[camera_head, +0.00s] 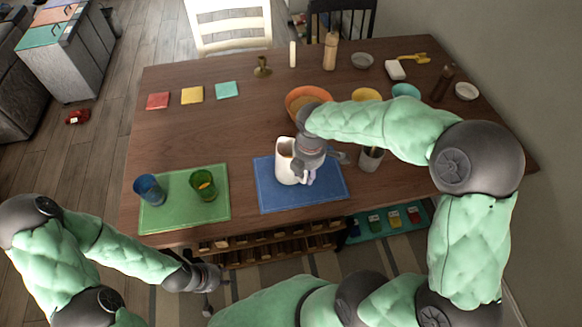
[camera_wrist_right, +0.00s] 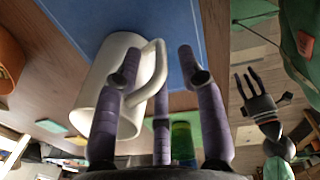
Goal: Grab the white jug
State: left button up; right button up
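The white jug (camera_head: 286,165) stands upright on the blue mat (camera_head: 330,193) near the table's front edge. In the right wrist view, the jug (camera_wrist_right: 96,98) shows its mouth and its handle (camera_wrist_right: 158,72). My right gripper (camera_head: 308,172) is right beside the jug. In the wrist view its purple fingers (camera_wrist_right: 162,80) are spread, with the handle between them; I cannot tell whether they touch it. My left gripper (camera_head: 212,282) is low in front of the table, away from the jug. Its fingers (camera_wrist_right: 250,84) look spread and empty in the wrist view.
A green mat (camera_head: 215,212) holds a blue cup (camera_head: 150,189) and a green cup (camera_head: 203,184) to the left. An orange bowl (camera_head: 301,97) is behind the jug. A utensil pot (camera_head: 370,160) stands to the right, near my right arm. The table's left middle is clear.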

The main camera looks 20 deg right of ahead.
notch_tip(320, 180, down, 3)
jog(key=shift+w+b, duration=0.1)
jog(key=shift+b, duration=0.4)
grip_shut()
jog(key=shift+r, duration=0.15)
jog(key=shift+r, duration=0.15)
